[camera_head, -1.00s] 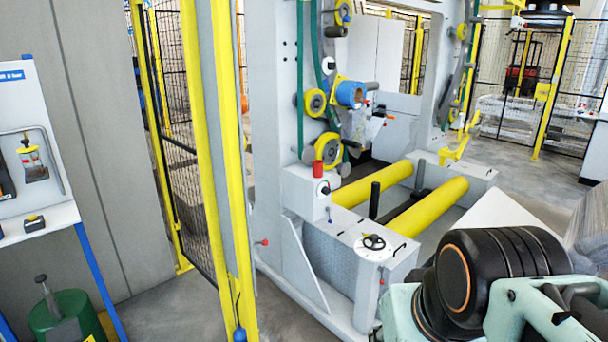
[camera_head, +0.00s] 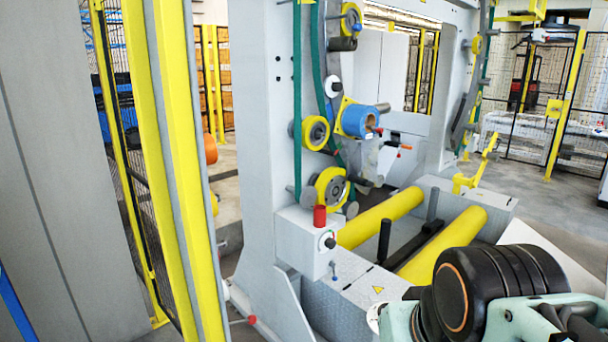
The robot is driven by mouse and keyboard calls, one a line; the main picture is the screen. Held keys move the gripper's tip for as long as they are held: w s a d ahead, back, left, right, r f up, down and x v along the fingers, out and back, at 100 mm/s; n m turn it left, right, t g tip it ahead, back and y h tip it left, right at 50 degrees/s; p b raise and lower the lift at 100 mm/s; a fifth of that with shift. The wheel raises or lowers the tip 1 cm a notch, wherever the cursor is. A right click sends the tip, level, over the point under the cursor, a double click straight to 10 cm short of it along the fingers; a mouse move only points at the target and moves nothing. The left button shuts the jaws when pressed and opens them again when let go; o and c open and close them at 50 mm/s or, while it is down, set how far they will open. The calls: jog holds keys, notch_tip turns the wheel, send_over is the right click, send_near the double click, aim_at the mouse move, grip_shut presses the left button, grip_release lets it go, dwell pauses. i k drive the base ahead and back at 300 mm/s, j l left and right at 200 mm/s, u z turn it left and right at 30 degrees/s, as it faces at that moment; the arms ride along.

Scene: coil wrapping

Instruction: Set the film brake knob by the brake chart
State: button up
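A blue roll (camera_head: 354,119) on a yellow plate sits on the wrapping machine's tall grey frame (camera_head: 262,130). A small black knob on a white disc (camera_head: 335,87) is just above it. Another dark knob (camera_head: 328,241) is on the front of a white box (camera_head: 303,240) lower on the frame. I cannot tell which is the film brake knob, and their settings are too small to read. No brake chart can be made out. Part of my arm fills the lower right, well in front of the machine. My gripper is out of view.
Two yellow rollers (camera_head: 381,218) (camera_head: 444,244) lie at the machine's base. A yellow fence post (camera_head: 160,150) stands close on the left, beside a grey wall panel (camera_head: 60,170). Open floor (camera_head: 545,190) shows at the right, before more fencing.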

aim_at(336, 86)
jog(key=i, duration=1.2)
